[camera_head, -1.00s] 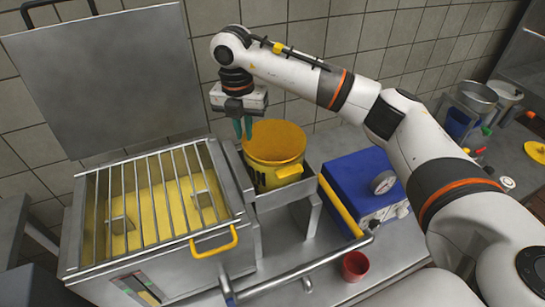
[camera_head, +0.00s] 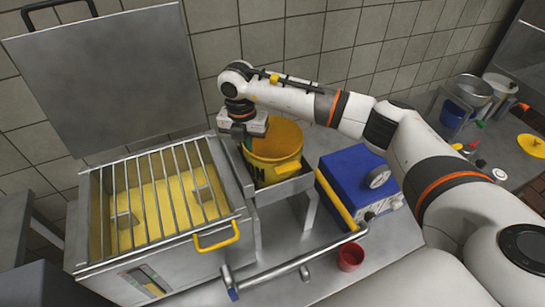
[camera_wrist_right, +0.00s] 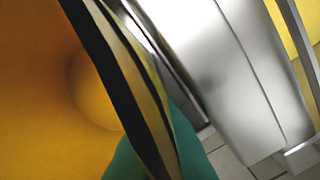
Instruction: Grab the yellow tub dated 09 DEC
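A yellow tub (camera_head: 275,152) with a dark-printed label stands in a metal holder (camera_head: 284,189) beside the fryer-like tank. The date is too small to read. My right gripper (camera_head: 244,142) is down at the tub's left rim, and its fingers are mostly hidden. In the right wrist view the tub (camera_wrist_right: 45,90) fills the left side. Green finger surfaces (camera_wrist_right: 190,145) show on both sides of its dark rim band, so the fingers seem to straddle the wall. I cannot tell whether they are pressed on it. My left gripper is not in view.
An open metal tank (camera_head: 85,225) with a bar grille and yellow contents is at left, its lid raised. A blue box with a gauge (camera_head: 350,172) is right of the holder. A red cup (camera_head: 350,257) stands in front. A metal rail (camera_head: 290,266) runs along the front.

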